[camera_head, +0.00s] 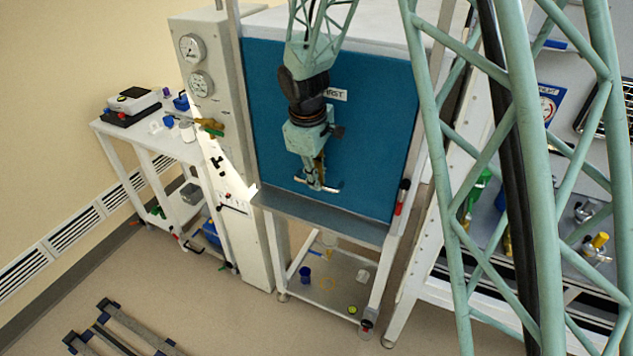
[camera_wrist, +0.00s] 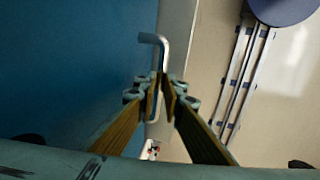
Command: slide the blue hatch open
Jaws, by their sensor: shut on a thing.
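The blue hatch (camera_head: 375,130) is a large flat panel on the front of the white glovebox in the head view. It covers the front down to a grey ledge. It also fills the left of the wrist view (camera_wrist: 70,70). A metal bar handle (camera_head: 330,188) is on its lower part, and the handle's bent end shows in the wrist view (camera_wrist: 153,38). My gripper (camera_head: 316,180) is at the handle, in front of the hatch. In the wrist view its fingers (camera_wrist: 163,88) are closed together on the handle. The fingers hide part of the bar.
The grey ledge (camera_head: 320,217) runs below the hatch. A gauge panel (camera_head: 196,110) stands to its left, beside a white cart (camera_head: 142,143). A lower shelf (camera_head: 340,285) holds small items. Rails (camera_head: 120,328) lie on the floor at lower left.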

